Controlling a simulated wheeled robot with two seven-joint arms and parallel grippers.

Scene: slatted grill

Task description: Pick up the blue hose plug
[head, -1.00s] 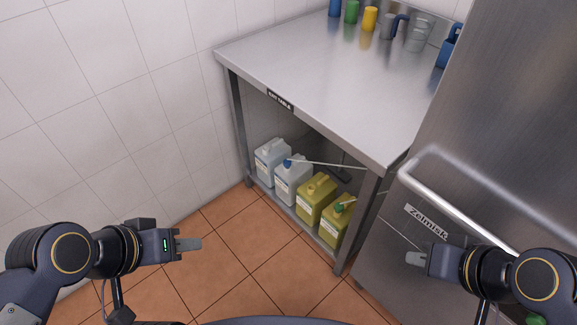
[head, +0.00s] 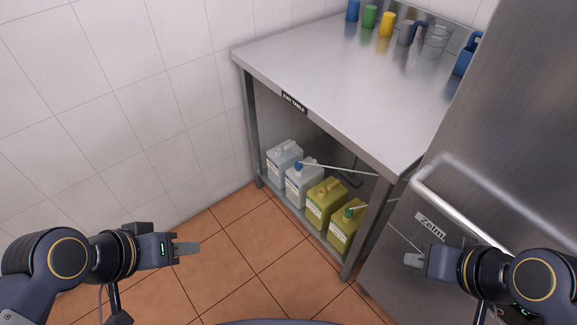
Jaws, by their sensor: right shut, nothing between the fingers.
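The blue hose plug (head: 298,166) sits on top of a white canister (head: 303,187) on the low shelf under the steel table. A thin pale hose (head: 335,168) runs from it to the right. My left gripper (head: 195,248) is over the tiled floor, left of the canisters and well apart from the plug; its fingers are seen edge-on, so their opening does not show. My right gripper (head: 408,260) is shut and empty in front of the steel cabinet, to the right of the canisters and apart from them.
Another white canister (head: 284,158) and two yellow canisters (head: 325,203), one with a green plug (head: 348,212), share the shelf (head: 313,229). The tabletop (head: 350,80) overhangs them, with table legs at the corners. A steel cabinet (head: 490,170) with a long handle (head: 465,212) stands at right. Floor in front is clear.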

